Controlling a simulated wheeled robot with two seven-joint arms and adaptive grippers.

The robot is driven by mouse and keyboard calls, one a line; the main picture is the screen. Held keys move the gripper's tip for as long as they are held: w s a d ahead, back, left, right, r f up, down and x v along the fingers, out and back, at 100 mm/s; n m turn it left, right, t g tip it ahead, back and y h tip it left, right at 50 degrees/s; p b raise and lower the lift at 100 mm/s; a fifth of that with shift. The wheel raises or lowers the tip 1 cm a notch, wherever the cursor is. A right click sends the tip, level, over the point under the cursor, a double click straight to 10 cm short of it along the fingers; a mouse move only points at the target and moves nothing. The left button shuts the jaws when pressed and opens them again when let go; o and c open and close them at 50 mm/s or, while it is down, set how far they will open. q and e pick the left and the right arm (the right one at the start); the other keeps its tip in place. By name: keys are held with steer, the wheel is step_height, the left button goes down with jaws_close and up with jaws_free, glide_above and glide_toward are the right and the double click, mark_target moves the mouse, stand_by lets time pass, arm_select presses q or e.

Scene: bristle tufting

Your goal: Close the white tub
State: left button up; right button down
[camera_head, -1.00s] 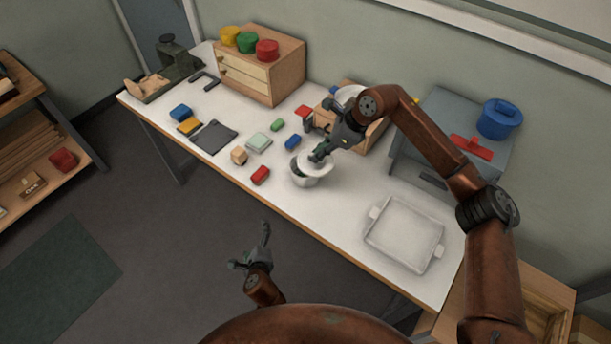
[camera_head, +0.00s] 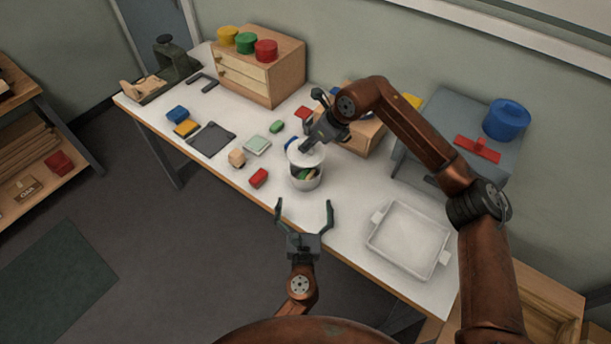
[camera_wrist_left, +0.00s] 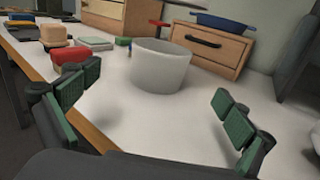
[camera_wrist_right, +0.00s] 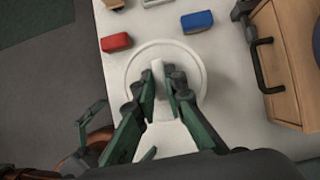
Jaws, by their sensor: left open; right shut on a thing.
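The white tub (camera_head: 306,182) stands near the table's front edge, with green and yellowish contents showing below the lid. It also shows upright in the left wrist view (camera_wrist_left: 160,67). My right gripper (camera_head: 307,145) is shut on the handle of the round white lid (camera_head: 304,157), which it holds over the tub with a gap. In the right wrist view the lid (camera_wrist_right: 166,52) hides the tub. My left gripper (camera_head: 304,206) is open and empty in front of the tub, its fingers pointing at it and spread wider than it, not touching.
A red block (camera_head: 258,178) and a blue block (camera_head: 291,144) lie close to the tub. A wooden drawer box (camera_head: 362,135) stands behind it. A white tray (camera_head: 408,240) lies to the right, with bare table between it and the tub.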

mark_target(305, 175)
stand_by(0.3)
arm_select(q)
steer(key=w, duration=1.2)
steer(key=shift+d, duration=0.1)
steer(key=c, duration=1.8)
arm_select(e)
steer(key=shift+f, duration=2.45)
